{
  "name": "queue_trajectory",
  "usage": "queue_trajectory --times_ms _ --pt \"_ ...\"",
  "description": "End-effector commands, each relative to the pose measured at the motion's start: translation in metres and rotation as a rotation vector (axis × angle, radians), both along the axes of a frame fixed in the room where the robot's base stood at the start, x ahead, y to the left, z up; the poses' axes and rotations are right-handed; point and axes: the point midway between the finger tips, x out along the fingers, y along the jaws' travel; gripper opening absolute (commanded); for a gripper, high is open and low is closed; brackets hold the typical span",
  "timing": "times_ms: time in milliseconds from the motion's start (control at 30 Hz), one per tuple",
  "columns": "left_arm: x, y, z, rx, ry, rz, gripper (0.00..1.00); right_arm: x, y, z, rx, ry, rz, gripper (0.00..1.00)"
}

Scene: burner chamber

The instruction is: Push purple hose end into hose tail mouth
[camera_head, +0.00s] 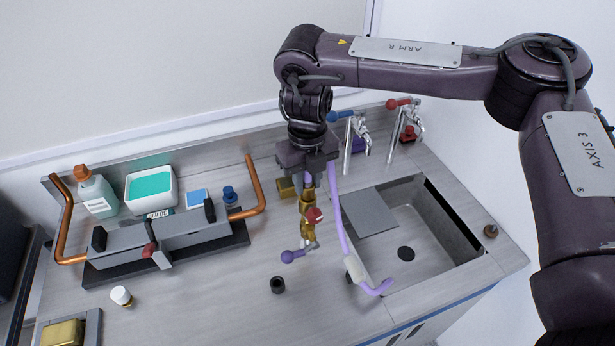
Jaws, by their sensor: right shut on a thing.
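A purple hose (341,225) runs from my right gripper (308,172) down past the near side of the sink, with a pale sleeve (355,268) on it. My right gripper points down and is shut on the hose's upper part. A short bit of purple shows just below the fingers, directly above a brass fitting (306,203) standing upright on the counter. I cannot tell whether the hose end touches the mouth of that fitting or is in it; the fingers hide the spot. My left gripper is not in view.
A sink (440,240) with a grey board lies to the right. Taps (352,140) stand behind it. A clamp-like device with copper pipes (262,185), a bottle (95,190) and a white box (150,187) stand left.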

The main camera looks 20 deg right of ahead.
Motion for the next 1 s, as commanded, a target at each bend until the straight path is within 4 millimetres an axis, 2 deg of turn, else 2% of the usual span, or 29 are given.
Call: queue_trajectory --times_ms 33,67,200,267,500,633,1000 --pt "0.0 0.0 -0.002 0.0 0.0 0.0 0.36 0.0 0.0 -0.002 0.001 0.0 0.0 0.0" --pt "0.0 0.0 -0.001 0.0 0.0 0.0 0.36 0.0 0.0 -0.002 0.001 -0.001 0.0 0.27" --pt "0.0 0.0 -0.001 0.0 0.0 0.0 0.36 0.0 0.0 -0.001 0.0 -0.001 0.0 0.46" --pt "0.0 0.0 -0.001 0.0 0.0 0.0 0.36 0.0 0.0 -0.001 0.0 -0.001 0.0 0.51" --pt "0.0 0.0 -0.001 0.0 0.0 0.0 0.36 0.0 0.0 -0.001 0.0 0.0 0.0 0.51" --pt "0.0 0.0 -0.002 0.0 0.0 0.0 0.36 0.001 0.0 0.006 0.0 -0.004 0.001 0.51" --pt "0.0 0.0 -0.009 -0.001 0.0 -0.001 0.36 0.001 0.0 0.061 -0.001 -0.005 0.001 0.51"
